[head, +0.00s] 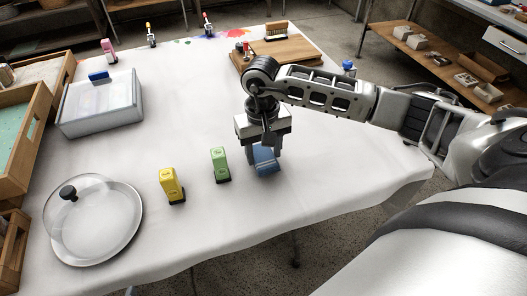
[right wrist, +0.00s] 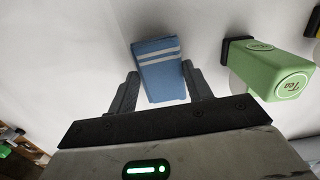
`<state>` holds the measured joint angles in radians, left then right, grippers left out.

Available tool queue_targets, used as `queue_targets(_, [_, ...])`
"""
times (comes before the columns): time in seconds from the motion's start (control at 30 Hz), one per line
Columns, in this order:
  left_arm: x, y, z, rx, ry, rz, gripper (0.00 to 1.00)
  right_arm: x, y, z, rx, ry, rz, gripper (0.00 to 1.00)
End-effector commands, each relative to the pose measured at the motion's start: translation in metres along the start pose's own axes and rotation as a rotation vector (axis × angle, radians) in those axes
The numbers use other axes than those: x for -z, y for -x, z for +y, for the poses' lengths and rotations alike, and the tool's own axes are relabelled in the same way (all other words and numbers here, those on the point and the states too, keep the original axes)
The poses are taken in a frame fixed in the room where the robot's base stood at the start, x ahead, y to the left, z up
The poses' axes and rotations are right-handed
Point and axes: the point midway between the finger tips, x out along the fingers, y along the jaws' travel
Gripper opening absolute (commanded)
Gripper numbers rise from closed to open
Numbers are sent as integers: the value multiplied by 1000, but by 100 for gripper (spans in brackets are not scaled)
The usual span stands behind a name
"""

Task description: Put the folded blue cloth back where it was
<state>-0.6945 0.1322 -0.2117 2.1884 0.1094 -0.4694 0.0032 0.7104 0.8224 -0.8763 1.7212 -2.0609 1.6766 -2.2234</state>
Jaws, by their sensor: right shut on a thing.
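The folded blue cloth (head: 264,160) is at the front right of the white table, under my right gripper (head: 263,152). In the right wrist view the cloth (right wrist: 159,68) shows two pale stripes at its far end and sits between the two fingers of my right gripper (right wrist: 160,88). The gripper is shut on it. Whether the cloth touches the table I cannot tell. My left gripper is in neither view.
A green tea tin (head: 220,164) stands just left of the cloth, and a yellow tin (head: 172,185) farther left. A glass dome with a black knob (head: 92,220) is at the front left. A clear lidded box (head: 101,104) and a wooden board (head: 290,54) lie farther back.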

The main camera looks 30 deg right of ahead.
Motion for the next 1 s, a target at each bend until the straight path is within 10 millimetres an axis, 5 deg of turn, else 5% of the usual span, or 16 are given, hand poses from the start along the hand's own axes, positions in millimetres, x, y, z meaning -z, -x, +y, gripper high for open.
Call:
queue_targets(0.43, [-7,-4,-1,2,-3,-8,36,2,-16,0,0,0,2,29])
queue_targets(0.47, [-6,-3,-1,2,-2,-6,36,2,-15,0,0,0,2,55])
queue_targets(0.53, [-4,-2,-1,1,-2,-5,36,1,-14,0,1,0,2,72])
queue_targets(1.0, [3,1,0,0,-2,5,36,2,5,0,0,0,7,72])
